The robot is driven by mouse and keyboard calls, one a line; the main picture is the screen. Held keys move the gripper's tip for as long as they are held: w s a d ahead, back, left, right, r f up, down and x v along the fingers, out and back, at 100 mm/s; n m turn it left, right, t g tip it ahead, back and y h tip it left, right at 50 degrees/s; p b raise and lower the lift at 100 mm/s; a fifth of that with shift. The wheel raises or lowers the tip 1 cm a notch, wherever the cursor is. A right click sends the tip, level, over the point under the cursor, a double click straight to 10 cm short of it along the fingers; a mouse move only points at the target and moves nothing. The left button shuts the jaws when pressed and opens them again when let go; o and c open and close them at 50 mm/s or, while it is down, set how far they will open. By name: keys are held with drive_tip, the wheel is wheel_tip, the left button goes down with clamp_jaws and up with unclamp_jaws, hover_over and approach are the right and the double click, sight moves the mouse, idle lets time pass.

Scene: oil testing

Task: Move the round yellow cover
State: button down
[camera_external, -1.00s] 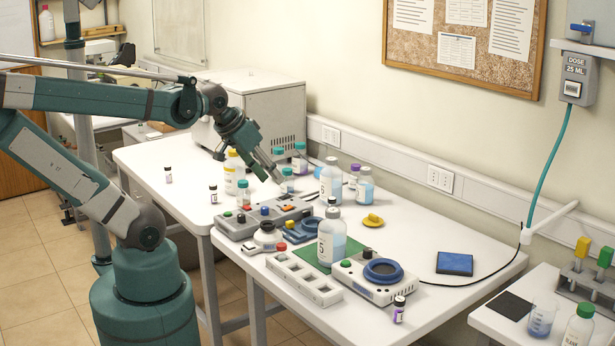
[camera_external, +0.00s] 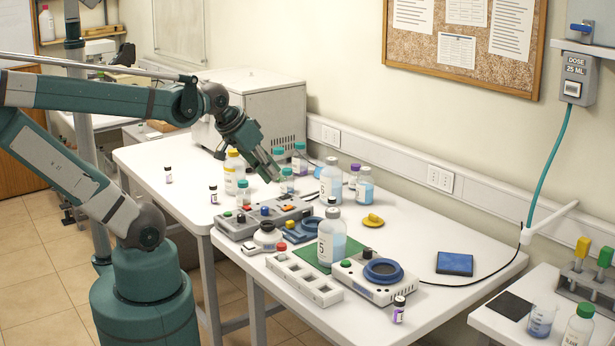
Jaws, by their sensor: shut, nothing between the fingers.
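The round yellow cover (camera_external: 373,220) lies flat on the white table, right of the clear bottles, with a small raised knob on top. My gripper (camera_external: 277,180) is to the left of the cover and apart from it, above the table's back middle near a teal-capped jar (camera_external: 287,181). It points down and to the right. It is shut and holds nothing. Its fingertips are small and dark in this view.
Bottles (camera_external: 331,182) stand between my gripper and the cover. In front are a grey button box (camera_external: 262,217), a white device with a blue ring (camera_external: 350,283), a tall bottle (camera_external: 331,240) and a white rack (camera_external: 303,280). A blue pad (camera_external: 454,264) lies right. Table around the cover is clear.

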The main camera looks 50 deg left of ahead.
drive_tip(key=w+a+r+n+g+p, duration=0.15)
drive_tip(key=w+n, duration=0.25)
drive_tip(key=w, duration=0.7)
drive_tip(key=w+a+r+n+g+p, duration=0.15)
drive_tip(key=w+n, duration=0.35)
drive_tip(key=w, duration=0.5)
drive_tip(key=w+a+f+n+g, duration=0.2)
drive_tip(key=w+f+n, duration=0.2)
drive_tip(key=w+f, duration=0.5)
drive_tip(key=w+a+f+n+g+p, duration=0.1)
drive_tip(key=w+f+n, duration=0.3)
drive_tip(key=w+f, duration=0.4)
drive_tip(key=w+a+g, duration=0.1)
drive_tip(key=w, duration=0.2)
drive_tip(key=shift+w+a+f+n, duration=0.25)
drive_tip(key=shift+a+f+n, duration=0.05)
drive_tip(key=shift+f+n, duration=0.1)
